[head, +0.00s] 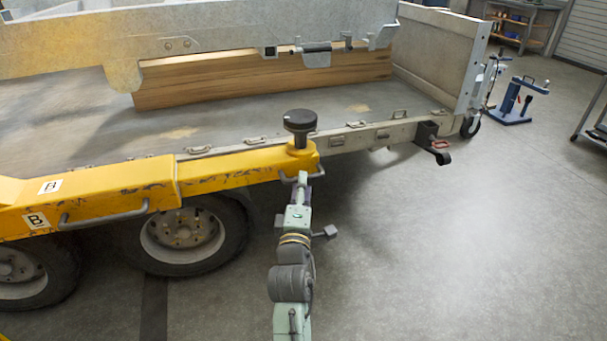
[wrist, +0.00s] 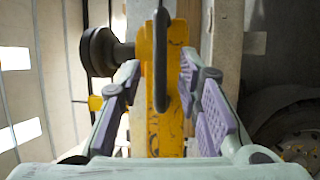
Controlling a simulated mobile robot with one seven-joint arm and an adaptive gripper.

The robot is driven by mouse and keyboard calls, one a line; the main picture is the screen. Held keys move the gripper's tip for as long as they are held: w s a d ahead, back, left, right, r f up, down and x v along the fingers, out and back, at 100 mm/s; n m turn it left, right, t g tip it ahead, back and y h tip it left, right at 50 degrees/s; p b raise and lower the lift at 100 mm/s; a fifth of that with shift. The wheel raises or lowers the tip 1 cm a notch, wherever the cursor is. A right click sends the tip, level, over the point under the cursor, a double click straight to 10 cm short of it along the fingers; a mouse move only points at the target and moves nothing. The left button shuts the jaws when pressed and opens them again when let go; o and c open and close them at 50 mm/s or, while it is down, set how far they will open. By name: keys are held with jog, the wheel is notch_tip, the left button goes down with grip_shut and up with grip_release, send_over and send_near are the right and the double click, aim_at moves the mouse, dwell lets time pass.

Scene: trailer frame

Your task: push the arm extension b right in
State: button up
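Arm extension b (head: 245,164) is a yellow bar sticking out to the right from the thicker yellow arm (head: 110,192), which has "B" labels. A round black pad (head: 300,121) stands on its outer end. In the wrist view the extension (wrist: 167,120) runs upright between my fingers, with a grey loop handle (wrist: 160,60) on its near face. My gripper (head: 302,180) is at the outer end of the extension, on its near side. In the wrist view my gripper (wrist: 158,78) is open, one finger on each side of the handle; contact is unclear.
The trailer bed (head: 350,104) and its side rail lie just behind the extension. Two tyres, one of them (head: 185,235) near my arm, sit below the yellow arm. A grey handle (head: 105,212) runs along that arm. The floor to the right (head: 450,240) is clear.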

jog(key=shift+x, duration=1.55)
grip_shut()
